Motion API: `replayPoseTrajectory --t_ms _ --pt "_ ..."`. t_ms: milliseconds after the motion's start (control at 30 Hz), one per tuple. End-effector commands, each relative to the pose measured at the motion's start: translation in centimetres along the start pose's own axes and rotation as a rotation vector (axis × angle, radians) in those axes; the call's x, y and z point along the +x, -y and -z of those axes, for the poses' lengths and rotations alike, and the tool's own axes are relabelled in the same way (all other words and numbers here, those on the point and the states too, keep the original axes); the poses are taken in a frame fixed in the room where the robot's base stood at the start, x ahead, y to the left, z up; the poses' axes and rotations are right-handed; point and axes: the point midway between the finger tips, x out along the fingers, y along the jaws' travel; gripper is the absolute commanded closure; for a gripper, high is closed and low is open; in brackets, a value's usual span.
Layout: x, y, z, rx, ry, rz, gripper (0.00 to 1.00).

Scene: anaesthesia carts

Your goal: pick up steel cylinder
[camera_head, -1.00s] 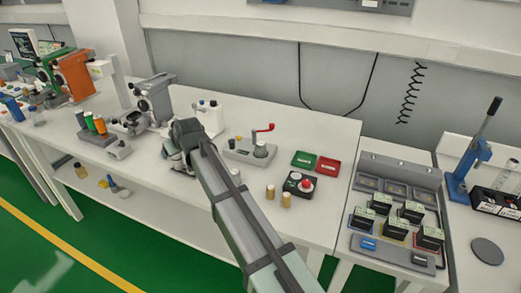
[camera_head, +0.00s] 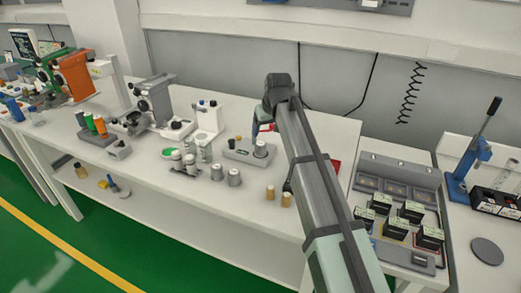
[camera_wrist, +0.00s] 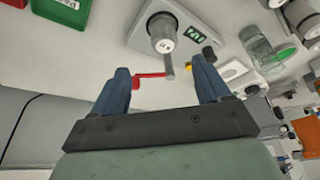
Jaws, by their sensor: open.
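I cannot tell which one the task means. My gripper (camera_wrist: 160,72) is open and empty, its blue fingers apart near the red lever (camera_wrist: 150,75). In the head view my arm hides most of the gripper.
Two small tan cylinders (camera_head: 270,192) stand near the bench's front edge. A glass jar (camera_wrist: 262,52) stands beside the fixture. Red (camera_wrist: 13,2) and green (camera_wrist: 66,8) trays lie at the wrist view's upper left.

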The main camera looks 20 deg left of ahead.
Motion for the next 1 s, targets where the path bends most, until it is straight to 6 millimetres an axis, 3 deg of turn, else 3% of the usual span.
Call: replayPoseTrajectory --t_ms 300,667,1000 --pt "5.0 0.1 0.0 -0.001 0.001 0.0 0.24" --pt "6.7 0.2 0.0 -0.001 -0.001 0.0 0.24" --pt "10.8 0.7 -0.2 -0.001 0.0 0.0 0.24"
